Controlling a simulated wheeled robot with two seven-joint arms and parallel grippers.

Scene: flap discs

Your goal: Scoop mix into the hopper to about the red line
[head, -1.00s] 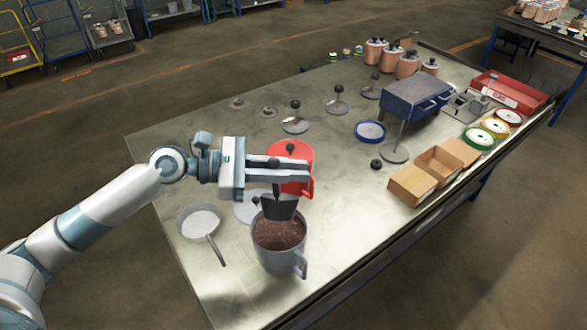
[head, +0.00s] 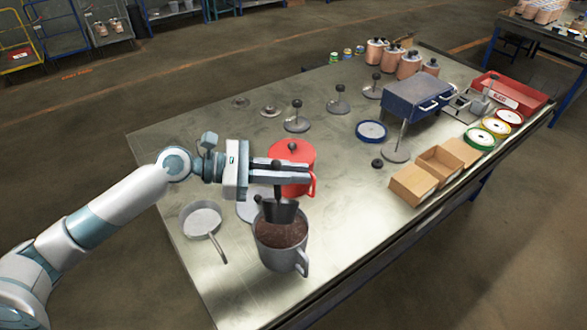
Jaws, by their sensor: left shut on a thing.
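My left gripper (head: 290,172) is shut on the handle of a dark scoop (head: 280,211). The scoop hangs down at the mouth of a grey jug (head: 283,255) with a side handle. Brown mix (head: 284,234) fills the jug to near its rim. The scoop's lower edge is at or in the mix; how deep I cannot tell. A blue box (head: 412,98) on the right of the table may be the hopper; I see no red line on it. My right gripper is not in view.
A red lidded pot (head: 295,152) stands just behind my gripper. A small grey pan (head: 201,221) lies left of the jug. Several round-based stands (head: 297,122), a blue-rimmed disc (head: 371,131) and open cardboard boxes (head: 412,184) occupy the table. The table's front middle is clear.

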